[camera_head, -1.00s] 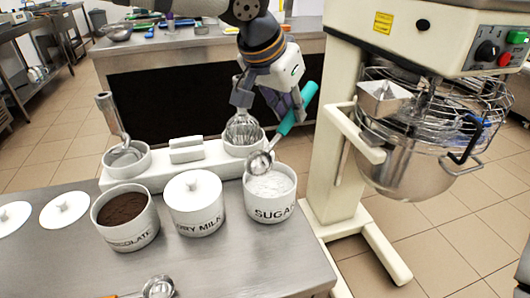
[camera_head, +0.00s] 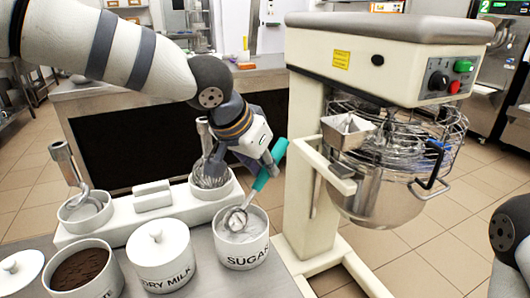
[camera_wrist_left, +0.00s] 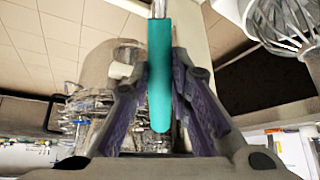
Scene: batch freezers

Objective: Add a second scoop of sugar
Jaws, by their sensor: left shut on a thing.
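The open white sugar pot (camera_head: 241,256) stands at the front of the table, with white sugar (camera_head: 250,228) inside. My left gripper (camera_head: 265,165) is shut on the teal handle of a metal scoop (camera_head: 268,172), above and to the right of the pot. The scoop's round bowl (camera_head: 236,219) is in the pot's mouth, at or just over the sugar; I cannot tell how much it holds. In the left wrist view the teal handle (camera_wrist_left: 160,85) lies between the purple finger pads. My right gripper is out of view.
A lidded dry milk pot (camera_head: 160,258) and an open chocolate pot (camera_head: 82,273) stand left of the sugar. Behind them a white holder (camera_head: 150,212) carries a whisk (camera_head: 210,172). The mixer (camera_head: 390,60) with its bowl (camera_head: 375,195) stands at right.

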